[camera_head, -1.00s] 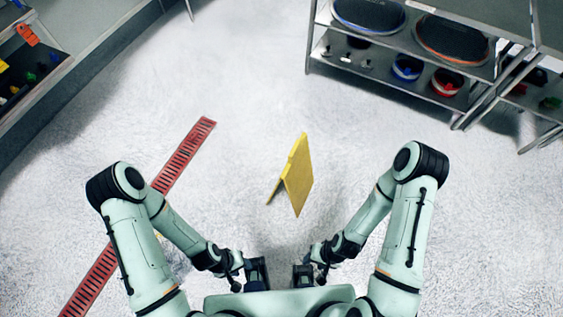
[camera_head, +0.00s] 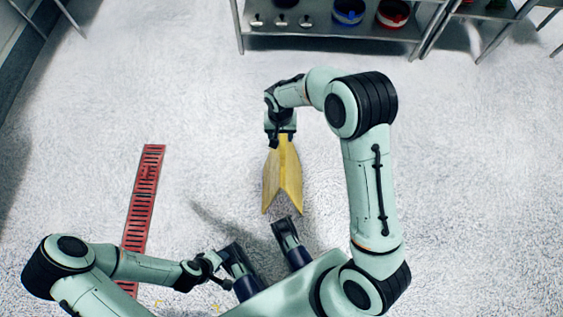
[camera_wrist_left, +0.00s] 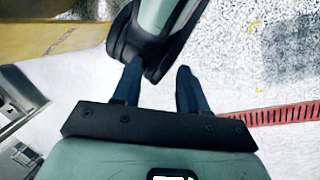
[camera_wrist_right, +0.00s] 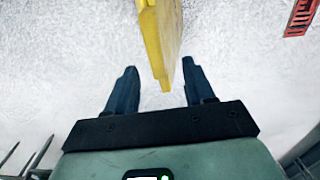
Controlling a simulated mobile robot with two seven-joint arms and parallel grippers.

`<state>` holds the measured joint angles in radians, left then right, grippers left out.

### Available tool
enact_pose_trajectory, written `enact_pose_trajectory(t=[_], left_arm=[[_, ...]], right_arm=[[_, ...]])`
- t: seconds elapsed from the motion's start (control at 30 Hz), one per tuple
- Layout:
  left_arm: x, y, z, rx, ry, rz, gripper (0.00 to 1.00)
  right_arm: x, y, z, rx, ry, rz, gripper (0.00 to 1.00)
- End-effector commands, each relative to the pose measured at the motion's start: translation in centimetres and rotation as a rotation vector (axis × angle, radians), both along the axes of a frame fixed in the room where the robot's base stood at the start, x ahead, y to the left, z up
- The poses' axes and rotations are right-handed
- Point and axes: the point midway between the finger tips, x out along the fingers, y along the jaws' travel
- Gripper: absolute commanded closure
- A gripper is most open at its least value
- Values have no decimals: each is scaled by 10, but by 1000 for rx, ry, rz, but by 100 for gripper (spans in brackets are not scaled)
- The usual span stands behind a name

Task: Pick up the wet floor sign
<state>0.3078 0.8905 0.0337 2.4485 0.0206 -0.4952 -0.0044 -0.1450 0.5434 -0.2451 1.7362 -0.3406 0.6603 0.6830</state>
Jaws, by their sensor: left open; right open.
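The yellow wet floor sign (camera_head: 284,187) stands on the floor like a tent, in the middle of the head view. My right gripper (camera_head: 280,137) is open at the sign's top edge. In the right wrist view the sign (camera_wrist_right: 166,35) comes down from the top, and its near end reaches between the tips of the open right gripper (camera_wrist_right: 158,74). I cannot tell whether the fingers touch it. My left gripper (camera_wrist_left: 158,69) is open and low, close to my base, with no sign between its fingers.
A metal shelf (camera_head: 335,36) with blue and red containers stands at the back. A red floor grate (camera_head: 143,195) lies left of the sign. The floor around the sign is otherwise clear.

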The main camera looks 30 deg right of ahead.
Motion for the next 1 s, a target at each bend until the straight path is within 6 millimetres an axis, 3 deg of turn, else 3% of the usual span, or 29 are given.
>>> enact_pose_trajectory(t=[0.03, 0.13, 0.47, 0.73, 1.0], left_arm=[[4, 2, -5, 5, -10, 5, 57], [10, 5, -10, 13, -26, 11, 57], [19, 10, -16, 25, -50, 22, 57], [36, 18, -29, 47, -95, 41, 57], [39, 20, -29, 51, -104, 44, 57]], right_arm=[[-1, 0, -14, 0, 4, 1, 47], [-1, 0, -31, 1, 3, 1, 47], [-3, 0, -53, 2, 2, 1, 47], [-8, -3, -93, 3, 4, 3, 47], [-7, -3, -97, 3, -1, 2, 47]])
